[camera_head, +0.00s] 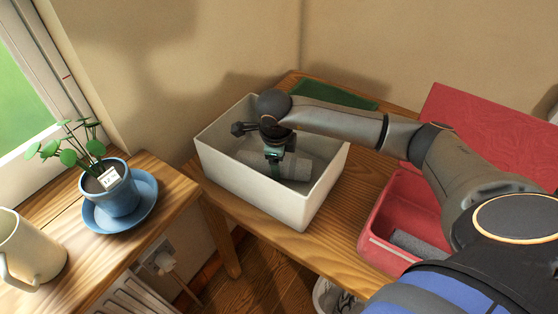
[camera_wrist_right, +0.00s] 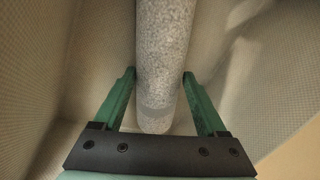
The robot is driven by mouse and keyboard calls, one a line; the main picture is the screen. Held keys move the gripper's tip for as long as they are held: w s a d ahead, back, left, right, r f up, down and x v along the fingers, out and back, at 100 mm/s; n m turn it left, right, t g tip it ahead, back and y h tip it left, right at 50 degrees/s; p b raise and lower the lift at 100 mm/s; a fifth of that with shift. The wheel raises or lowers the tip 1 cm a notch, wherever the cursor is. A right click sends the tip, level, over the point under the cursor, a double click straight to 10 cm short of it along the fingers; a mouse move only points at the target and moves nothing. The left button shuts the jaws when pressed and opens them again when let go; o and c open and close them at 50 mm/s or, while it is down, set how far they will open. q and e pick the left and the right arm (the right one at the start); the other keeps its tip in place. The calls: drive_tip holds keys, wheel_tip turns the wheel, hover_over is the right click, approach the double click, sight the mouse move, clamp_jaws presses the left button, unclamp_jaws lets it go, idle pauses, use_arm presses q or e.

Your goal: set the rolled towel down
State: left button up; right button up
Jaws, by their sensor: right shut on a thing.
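A grey speckled rolled towel (camera_head: 294,168) is inside the white box (camera_head: 256,190), low down near its floor. My right gripper (camera_head: 274,158) reaches down into the box from above and is shut on the towel. In the right wrist view, the towel (camera_wrist_right: 165,60) runs between the two green fingers (camera_wrist_right: 160,88) of the gripper, with its near end just short of the palm. Whether the towel touches the box floor is hard to tell. My left gripper is out of view.
The white box stands on a wooden table (camera_head: 335,237). An open red box (camera_head: 380,213) with a grey roll (camera_head: 418,246) inside is to its right. A green flat item (camera_head: 330,95) lies behind. A blue plant pot (camera_head: 112,195) and cream jug (camera_head: 30,248) stand at left.

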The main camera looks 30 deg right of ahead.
drive_tip(key=shift+f, duration=0.2)
drive_tip(key=o, duration=1.3)
drive_tip(key=shift+r, duration=0.1)
drive_tip(key=shift+r, duration=0.1)
drive_tip(key=v, duration=1.2)
drive_tip(key=shift+r, duration=0.1)
